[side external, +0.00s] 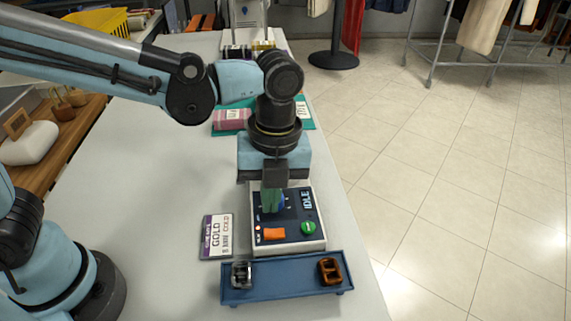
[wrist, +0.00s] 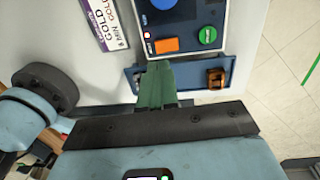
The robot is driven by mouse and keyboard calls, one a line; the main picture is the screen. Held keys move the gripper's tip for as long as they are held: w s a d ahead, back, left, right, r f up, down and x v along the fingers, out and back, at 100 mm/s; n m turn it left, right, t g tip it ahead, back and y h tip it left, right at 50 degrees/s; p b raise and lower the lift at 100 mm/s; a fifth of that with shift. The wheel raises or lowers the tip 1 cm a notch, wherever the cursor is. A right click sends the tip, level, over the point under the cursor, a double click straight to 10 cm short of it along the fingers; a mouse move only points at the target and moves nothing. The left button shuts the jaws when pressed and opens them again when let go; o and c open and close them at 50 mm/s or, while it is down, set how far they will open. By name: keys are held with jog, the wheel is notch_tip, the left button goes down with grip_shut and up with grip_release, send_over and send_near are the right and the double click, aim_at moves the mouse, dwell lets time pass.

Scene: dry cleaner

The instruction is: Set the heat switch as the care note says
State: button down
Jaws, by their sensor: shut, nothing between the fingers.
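The control box (side external: 318,238) stands on the counter with a dark panel and a display reading IDLE. An orange switch (side external: 274,234), a small light beside it and a round green button (side external: 308,228) are on its near part; the switch also shows in the wrist view (wrist: 167,45). The switch's setting marks are too small to read. A blue knob (wrist: 163,4) is partly hidden by my fingers in the side view. The care note (side external: 216,237) lies left of the box, reading GOLD, minutes and COLD. My gripper (side external: 271,208) points down over the panel, green fingers shut and empty.
A blue tray (side external: 287,286) lies in front of the box, holding a silver piece (side external: 241,275) and a brown piece (side external: 330,271). A pink folded item (side external: 232,119) on a teal mat lies behind. The counter's left part is clear; its right edge is close.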

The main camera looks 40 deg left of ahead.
notch_tip(320, 180, up, 8)
send_over(268, 232)
jog(key=shift+w+d+f, duration=0.15)
jog(key=shift+w+d, duration=0.15)
jog(key=shift+w+d, duration=0.45)
jog(key=shift+w, duration=0.05)
dwell(0.3)
jog(key=f, duration=0.4)
jog(key=s+a+f, duration=0.1)
jog(key=f, duration=0.8)
jog(key=shift+s+a+f, duration=0.15)
jog(key=shift+f, duration=0.2)
